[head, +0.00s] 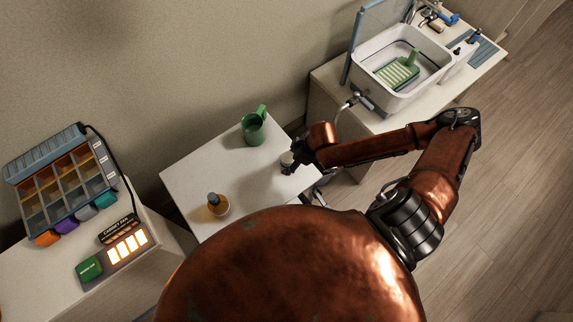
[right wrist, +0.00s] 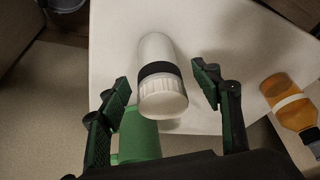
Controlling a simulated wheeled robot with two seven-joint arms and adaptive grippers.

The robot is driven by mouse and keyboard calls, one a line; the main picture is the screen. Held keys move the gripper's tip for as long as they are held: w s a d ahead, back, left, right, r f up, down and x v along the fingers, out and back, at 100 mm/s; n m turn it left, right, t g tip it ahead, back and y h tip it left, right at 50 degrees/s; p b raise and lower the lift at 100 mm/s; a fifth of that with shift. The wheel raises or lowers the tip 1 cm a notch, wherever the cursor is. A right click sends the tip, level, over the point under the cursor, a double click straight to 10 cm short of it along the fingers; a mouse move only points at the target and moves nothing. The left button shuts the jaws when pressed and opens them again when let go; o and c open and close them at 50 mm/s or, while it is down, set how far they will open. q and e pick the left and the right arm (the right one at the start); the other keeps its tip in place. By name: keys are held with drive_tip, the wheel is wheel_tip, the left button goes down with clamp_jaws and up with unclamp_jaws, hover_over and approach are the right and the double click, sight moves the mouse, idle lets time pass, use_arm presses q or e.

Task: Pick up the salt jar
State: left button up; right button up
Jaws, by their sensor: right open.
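The salt jar (right wrist: 163,90) is white with a black band and a ribbed white cap. In the right wrist view it lies between the two fingers of my right gripper (right wrist: 161,82), with a visible gap on each side. In the head view the jar (head: 286,159) stands near the right edge of the small white table, partly hidden by my right gripper (head: 291,163). My right gripper is open and empty. My left gripper is not in view.
A green mug (head: 254,128) stands at the table's back. A drawer organizer (head: 62,183) is at left. The middle of the small table (head: 208,165) is clear.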

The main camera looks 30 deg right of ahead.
drive_tip(key=x, duration=0.3)
drive_tip(key=shift+w+f+b, duration=0.15)
drive_tip(key=shift+f+b, duration=0.15)
drive_tip(key=shift+b, duration=0.1)
drive_tip(key=shift+r, duration=0.1)
drive_tip(key=c, duration=1.4)
